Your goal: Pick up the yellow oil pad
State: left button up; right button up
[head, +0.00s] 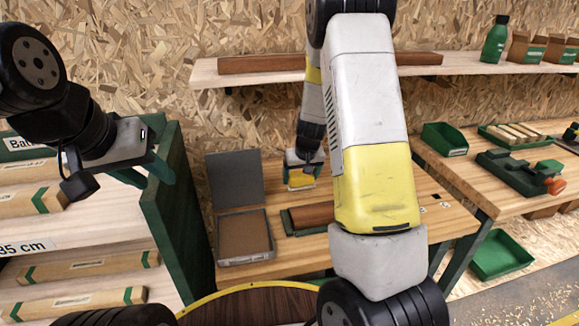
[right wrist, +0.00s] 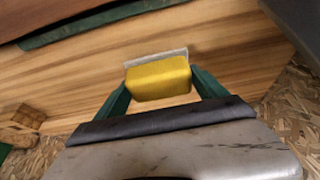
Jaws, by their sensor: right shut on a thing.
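The yellow oil pad (right wrist: 160,79), a small yellow block with a pale grey backing, sits between the green fingers of my right gripper (right wrist: 163,88) in the right wrist view. The fingers press on its two sides. In the head view the pad (head: 301,181) shows small at the back of the wooden bench, below my right gripper (head: 302,174). I cannot tell whether it touches the bench top. My left gripper (head: 149,174) is at the left by the green shelf side, its green fingers apart and empty.
An open grey case (head: 243,260) with a brown inside stands on the bench (head: 375,209) left of the pad. A brown block in a green holder (head: 311,216) lies in front of it. A shelf with boxes (head: 70,268) is at the left. A wall shelf (head: 270,77) runs above.

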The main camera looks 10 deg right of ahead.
jog(key=s, duration=0.8)
jog(key=s+a+r, duration=0.1)
jog(key=s, duration=0.4)
jog(key=shift+r, duration=0.1)
jog(key=o, duration=0.9)
jog(key=shift+c, duration=0.2)
jog(key=c, duration=0.7)
